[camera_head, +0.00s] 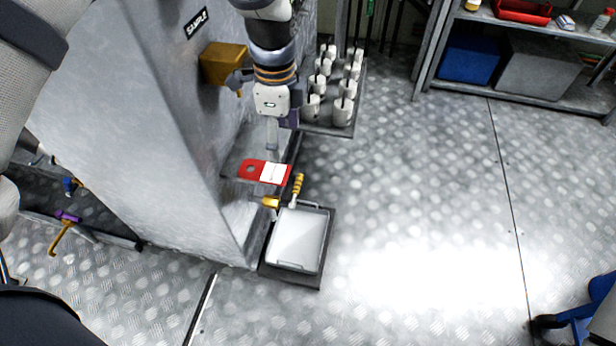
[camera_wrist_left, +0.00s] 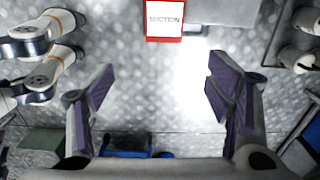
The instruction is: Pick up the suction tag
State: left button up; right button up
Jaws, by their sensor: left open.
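The suction tag (camera_head: 249,168) is a flat red tag with a white label. In the head view it lies at the edge of a small grey ledge on the side of the large metal cabinet. In the left wrist view the tag (camera_wrist_left: 164,37) shows at the top centre, its label reading "SUCTION". My left gripper (camera_head: 281,132) is just above the tag in the head view, apart from it. In the wrist view its two purple-padded fingers (camera_wrist_left: 160,80) stand wide apart with nothing between them. My right gripper does not show.
A yellow-handled valve (camera_head: 298,185) and a metal tray (camera_head: 297,240) are below the tag. An ochre box (camera_head: 222,63) juts from the cabinet (camera_head: 130,120).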

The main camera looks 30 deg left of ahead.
pick_arm(q)
send_over(285, 175)
notch_tip(285, 175, down, 6)
jog(key=shift+r+b, duration=0.25)
jog(key=shift+b, duration=0.15)
notch_tip(285, 175, down, 6)
jog(key=shift+r+b, duration=0.1)
jog(key=shift+b, duration=0.2)
jog(key=shift+f, duration=0.25)
jog(key=shift+c, duration=0.3)
jog(key=c, duration=1)
